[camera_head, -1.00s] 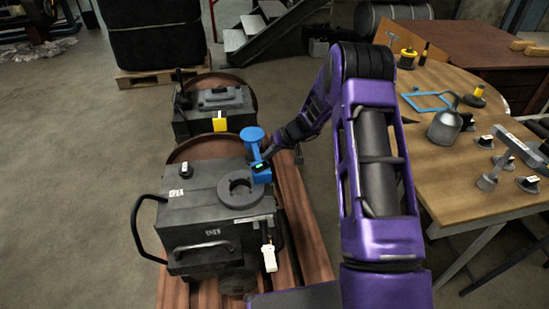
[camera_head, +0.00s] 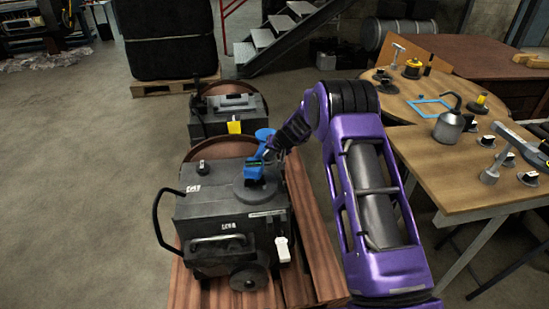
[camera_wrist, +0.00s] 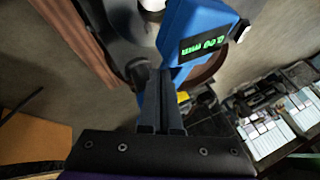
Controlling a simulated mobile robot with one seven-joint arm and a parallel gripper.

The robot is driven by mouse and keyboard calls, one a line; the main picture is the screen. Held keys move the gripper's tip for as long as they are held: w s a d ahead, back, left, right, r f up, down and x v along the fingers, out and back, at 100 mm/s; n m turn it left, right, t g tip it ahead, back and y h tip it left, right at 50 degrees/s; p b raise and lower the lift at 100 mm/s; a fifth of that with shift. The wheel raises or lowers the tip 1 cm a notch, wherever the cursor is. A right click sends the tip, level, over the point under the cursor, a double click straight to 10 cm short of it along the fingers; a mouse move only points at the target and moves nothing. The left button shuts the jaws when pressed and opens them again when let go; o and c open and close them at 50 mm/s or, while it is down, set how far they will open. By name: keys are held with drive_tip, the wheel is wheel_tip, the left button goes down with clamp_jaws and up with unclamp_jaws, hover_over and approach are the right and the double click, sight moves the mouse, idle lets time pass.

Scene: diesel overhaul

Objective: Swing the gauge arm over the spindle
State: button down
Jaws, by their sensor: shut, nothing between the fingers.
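The blue gauge arm (camera_head: 254,171) reaches over the dark ring-shaped spindle (camera_head: 262,194) on top of the grey machine and covers most of its hole. In the wrist view the blue gauge head (camera_wrist: 200,30) shows a green display that seems to read 0.00 mm. My gripper (camera_head: 270,153) is beside the gauge arm, at its right in the head view. In the wrist view its fingers (camera_wrist: 160,75) are shut with nothing between them, close against the blue body; contact is hard to judge.
The machine (camera_head: 225,215) stands on a brown slatted base (camera_head: 315,235), with a black side handle (camera_head: 162,220) and a white tag (camera_head: 283,249). A second machine (camera_head: 225,115) stands behind. A wooden table (camera_head: 450,165) with an oil can (camera_head: 449,125) is at the right.

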drive_tip(key=shift+a+m, duration=0.3)
idle(0.5)
drive_tip(key=shift+d+f, duration=0.1)
